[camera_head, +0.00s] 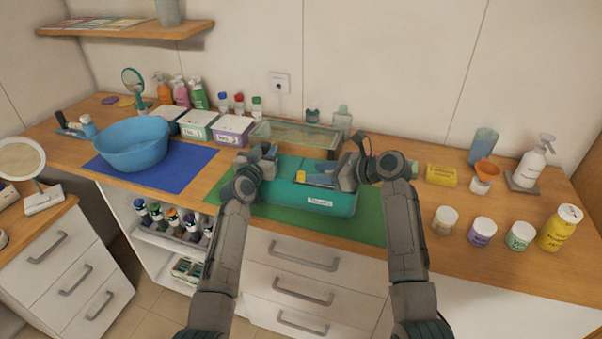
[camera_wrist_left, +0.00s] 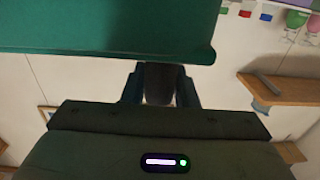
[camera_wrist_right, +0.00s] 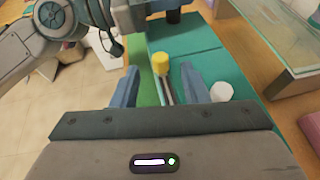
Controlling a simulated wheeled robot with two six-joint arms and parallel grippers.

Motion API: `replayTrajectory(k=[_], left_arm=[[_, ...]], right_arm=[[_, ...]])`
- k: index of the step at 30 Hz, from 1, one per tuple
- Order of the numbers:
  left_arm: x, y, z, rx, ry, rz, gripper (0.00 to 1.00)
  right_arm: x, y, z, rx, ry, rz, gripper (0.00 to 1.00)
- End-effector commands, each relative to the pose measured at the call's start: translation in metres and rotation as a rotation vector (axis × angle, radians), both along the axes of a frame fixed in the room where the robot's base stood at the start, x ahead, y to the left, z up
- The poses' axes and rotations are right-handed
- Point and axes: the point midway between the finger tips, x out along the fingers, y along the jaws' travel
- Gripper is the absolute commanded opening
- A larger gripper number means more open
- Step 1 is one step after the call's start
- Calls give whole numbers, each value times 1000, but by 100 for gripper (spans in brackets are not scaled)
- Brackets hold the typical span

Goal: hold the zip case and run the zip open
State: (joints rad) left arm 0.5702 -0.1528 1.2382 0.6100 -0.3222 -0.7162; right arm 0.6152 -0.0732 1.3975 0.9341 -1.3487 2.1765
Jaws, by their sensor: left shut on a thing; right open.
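The teal zip case (camera_head: 280,199) lies on a green mat (camera_head: 375,225), with a white label on its front. It also shows in the left wrist view (camera_wrist_left: 110,25) and in the right wrist view (camera_wrist_right: 205,72). My left gripper (camera_head: 262,158) is shut at the case's left end; its fingers (camera_wrist_left: 160,85) hide most of the grip. My right gripper (camera_head: 340,175) is open over the right part of the case. A yellow-ended piece (camera_wrist_right: 160,63) stands between its fingers (camera_wrist_right: 160,82), apparently not gripped. I cannot tell whether it is the zip pull.
A glass-topped stand (camera_head: 300,133) is close behind the case. A blue basin (camera_head: 133,145) on a blue mat and boxes (camera_head: 235,128) stand to the left. Several jars (camera_head: 482,232) and a yellow bottle (camera_head: 560,228) stand to the right. The counter's front edge is close.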

Motion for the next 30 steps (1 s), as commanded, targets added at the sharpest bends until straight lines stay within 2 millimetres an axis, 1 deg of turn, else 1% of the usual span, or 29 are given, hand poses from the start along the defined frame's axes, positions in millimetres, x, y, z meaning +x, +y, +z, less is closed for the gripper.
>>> replayTrajectory(k=[1, 3, 9, 15, 22, 23, 24, 28, 29, 30], left_arm=[[0, 0, 0, 1, -1, 0, 0], [0, 0, 0, 0, -1, 1, 0], [0, 0, 0, 0, -1, 1, 0], [0, 0, 0, 0, -1, 1, 0], [0, 0, 0, 0, -1, 1, 0], [0, 0, 0, 0, -1, 1, 0], [0, 0, 0, 0, -1, 1, 0], [0, 0, 0, 0, -1, 1, 0], [0, 0, 0, 0, -1, 1, 0], [0, 0, 0, 0, -1, 1, 0]], right_arm=[[4, 10, -3, 4, 3, 2, 41], [10, 21, -8, 2, 1, 2, 41], [22, 44, -20, 1, 1, 1, 41], [26, 52, -24, -2, -1, 1, 41], [26, 52, -24, -2, -1, 1, 41], [26, 52, -24, -2, -1, 1, 37], [26, 52, -24, -2, -1, 1, 29], [26, 52, -24, -2, -1, 1, 4], [26, 52, -24, -2, -1, 1, 0], [26, 52, -24, -2, -1, 1, 0]])
